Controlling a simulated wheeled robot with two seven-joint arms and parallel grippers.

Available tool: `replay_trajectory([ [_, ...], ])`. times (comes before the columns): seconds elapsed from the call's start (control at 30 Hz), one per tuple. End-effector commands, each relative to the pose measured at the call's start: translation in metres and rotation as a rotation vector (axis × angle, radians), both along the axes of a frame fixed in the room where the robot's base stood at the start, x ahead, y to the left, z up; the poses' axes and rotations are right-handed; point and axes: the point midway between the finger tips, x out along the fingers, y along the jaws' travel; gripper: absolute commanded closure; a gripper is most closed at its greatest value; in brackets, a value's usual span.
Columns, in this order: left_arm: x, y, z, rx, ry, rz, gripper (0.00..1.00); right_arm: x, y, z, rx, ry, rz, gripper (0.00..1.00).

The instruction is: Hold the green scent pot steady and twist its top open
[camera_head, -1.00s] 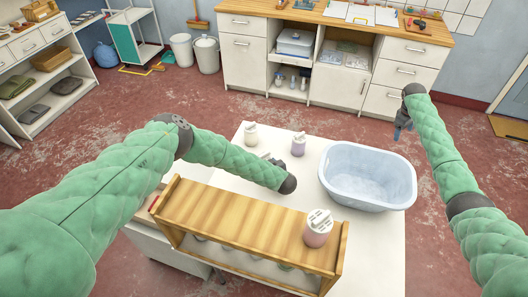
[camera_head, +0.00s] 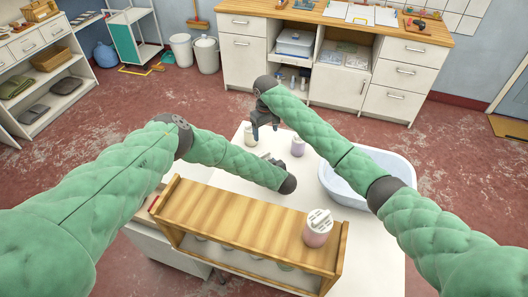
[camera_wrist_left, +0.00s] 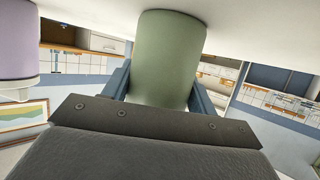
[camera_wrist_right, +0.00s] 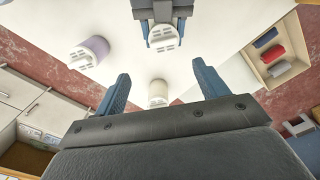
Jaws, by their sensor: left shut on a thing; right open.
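The green scent pot (camera_wrist_left: 165,60) fills the middle of the left wrist view, between the fingers of my left gripper (camera_head: 274,160), which is shut on it. In the right wrist view its white ridged lid (camera_wrist_right: 163,38) shows at the top, between the left fingers. In the head view the pot is hidden behind my left arm. My right gripper (camera_head: 263,133) is open and empty above the table. In the right wrist view its fingers (camera_wrist_right: 164,78) spread on either side of a cream pot, apart from the green pot's lid.
A cream pot (camera_head: 250,139) and a lilac pot (camera_head: 298,148) stand nearby on the white table (camera_head: 375,240). A pale blue basin (camera_head: 400,165) is at the right, partly behind my right arm. A wooden rack (camera_head: 240,215) in front carries a pink pot (camera_head: 318,229).

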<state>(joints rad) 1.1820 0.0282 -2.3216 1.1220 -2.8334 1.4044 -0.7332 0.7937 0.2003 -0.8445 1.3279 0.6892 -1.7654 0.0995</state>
Motion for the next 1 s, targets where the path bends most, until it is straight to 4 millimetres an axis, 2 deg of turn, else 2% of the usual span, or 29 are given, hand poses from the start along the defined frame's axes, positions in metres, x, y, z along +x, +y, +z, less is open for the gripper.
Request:
replay_trajectory([
  [0.13, 0.0, 0.0, 0.0, 0.0, 0.001, 0.0, 0.7, -0.004, 0.008, -0.005, 0.001, 0.002, 0.001, 0.27],
  [0.23, 0.0, 0.0, 0.0, 0.0, 0.001, 0.0, 0.7, -0.004, 0.008, -0.017, 0.001, 0.003, 0.001, 0.27],
  [0.7, 0.0, 0.0, 0.0, 0.0, 0.0, 0.0, 0.7, -0.004, 0.007, -0.094, 0.002, 0.003, 0.001, 0.27],
  [1.0, 0.0, 0.0, 0.0, 0.0, 0.0, 0.0, 0.7, -0.004, 0.007, -0.118, 0.002, 0.001, 0.002, 0.27],
])
